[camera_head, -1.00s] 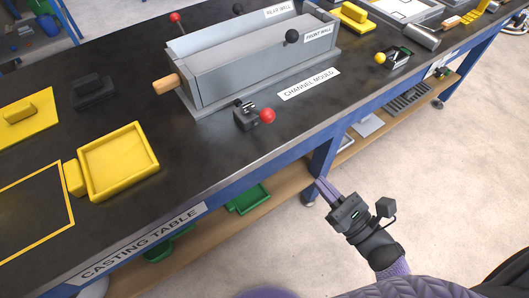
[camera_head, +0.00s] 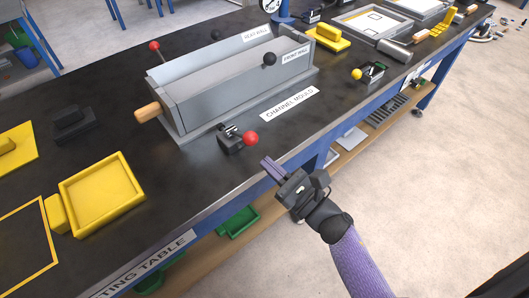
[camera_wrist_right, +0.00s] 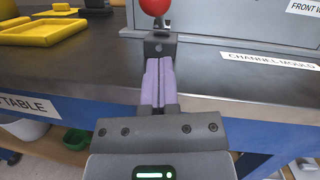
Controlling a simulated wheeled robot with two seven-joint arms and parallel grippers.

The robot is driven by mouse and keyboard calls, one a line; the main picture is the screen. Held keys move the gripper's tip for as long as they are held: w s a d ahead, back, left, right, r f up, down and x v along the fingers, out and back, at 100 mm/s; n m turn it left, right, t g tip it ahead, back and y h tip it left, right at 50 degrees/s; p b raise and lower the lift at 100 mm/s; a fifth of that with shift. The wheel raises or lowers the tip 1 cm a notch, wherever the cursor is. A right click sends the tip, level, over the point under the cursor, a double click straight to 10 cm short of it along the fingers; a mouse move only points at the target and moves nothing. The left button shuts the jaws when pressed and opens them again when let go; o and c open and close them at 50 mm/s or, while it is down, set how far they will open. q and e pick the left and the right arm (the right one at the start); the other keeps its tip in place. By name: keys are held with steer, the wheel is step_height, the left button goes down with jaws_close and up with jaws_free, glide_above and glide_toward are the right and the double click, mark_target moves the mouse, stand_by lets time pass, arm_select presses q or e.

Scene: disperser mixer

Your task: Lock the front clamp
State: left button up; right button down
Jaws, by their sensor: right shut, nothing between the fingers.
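The front clamp (camera_head: 231,141) is a small dark toggle clamp with a red ball (camera_head: 251,138) on its lever. It sits on the table in front of the grey channel mould (camera_head: 215,88). The lever leans out toward the table's front edge. My right gripper (camera_head: 268,163) is shut and empty, just past the front edge, below and right of the red ball. In the right wrist view the shut purple fingers (camera_wrist_right: 159,85) point at the clamp, with the red ball (camera_wrist_right: 155,5) above them at the top edge. My left gripper is not in view.
The black casting table (camera_head: 200,185) has a blue front edge. A yellow tray (camera_head: 102,195) stands at the left. A red-knobbed lever (camera_head: 154,46) stands behind the mould. A black clamp with a yellow ball (camera_head: 357,74) is at the right. The table between is clear.

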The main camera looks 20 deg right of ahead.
mark_target(240, 134)
steer(key=r, duration=0.1)
steer(key=w+a+r, duration=0.1)
steer(key=r, duration=0.1)
steer(key=shift+w+p, duration=0.1)
steer(key=shift+p, duration=0.3)
